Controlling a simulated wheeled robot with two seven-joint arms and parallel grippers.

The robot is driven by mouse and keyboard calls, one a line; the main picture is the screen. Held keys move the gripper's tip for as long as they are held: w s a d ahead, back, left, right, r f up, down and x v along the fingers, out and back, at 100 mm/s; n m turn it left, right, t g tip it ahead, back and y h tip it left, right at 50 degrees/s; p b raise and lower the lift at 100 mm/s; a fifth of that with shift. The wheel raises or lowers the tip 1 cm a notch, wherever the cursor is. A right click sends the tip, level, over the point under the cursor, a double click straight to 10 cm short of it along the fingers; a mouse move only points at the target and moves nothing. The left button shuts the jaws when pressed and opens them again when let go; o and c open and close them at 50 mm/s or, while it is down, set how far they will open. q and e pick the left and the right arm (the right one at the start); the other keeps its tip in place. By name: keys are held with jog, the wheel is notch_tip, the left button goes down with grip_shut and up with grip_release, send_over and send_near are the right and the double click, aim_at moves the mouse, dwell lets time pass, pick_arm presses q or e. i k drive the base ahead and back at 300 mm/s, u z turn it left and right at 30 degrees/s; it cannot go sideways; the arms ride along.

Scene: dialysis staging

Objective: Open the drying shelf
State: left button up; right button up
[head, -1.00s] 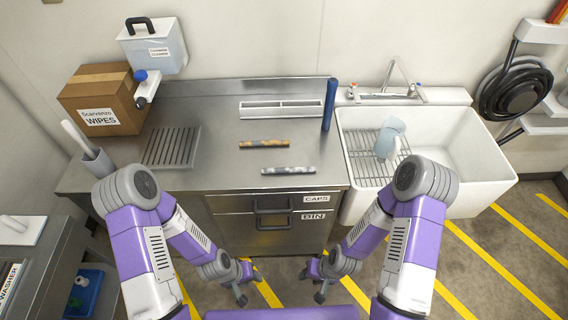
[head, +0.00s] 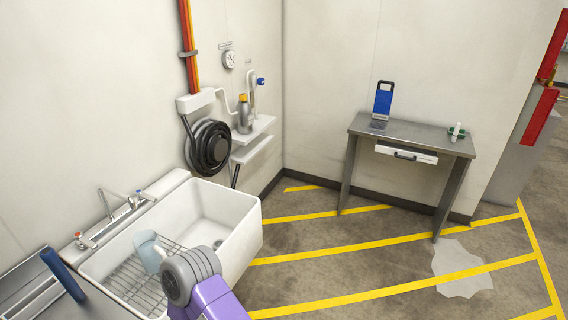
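A shallow white drawer or pull-out shelf (head: 420,157) with a dark handle (head: 405,155) sits under the top of a grey metal table (head: 440,140) at the right of the head view. Its front carries a small label too small to read, so I cannot tell for sure that it is the drying shelf. It looks shut or nearly so. Two white wall shelves (head: 252,149) hang by the corner, left of the table. Neither of my grippers is in view; only a part of my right arm shows at the bottom.
A white sink (head: 235,240) with a wire rack and a pale blue jug (head: 148,250) stands at the left. A black hose reel (head: 209,147) hangs above it. A blue stand (head: 382,100) is on the table. Striped floor before the table is clear, with a pale patch (head: 462,268).

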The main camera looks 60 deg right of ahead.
aim_at(400, 151)
jog(key=z, duration=3.05)
jog(key=i, duration=1.45)
jog(key=u, duration=0.3)
jog(key=i, duration=2.7)
jog(key=u, duration=0.2)
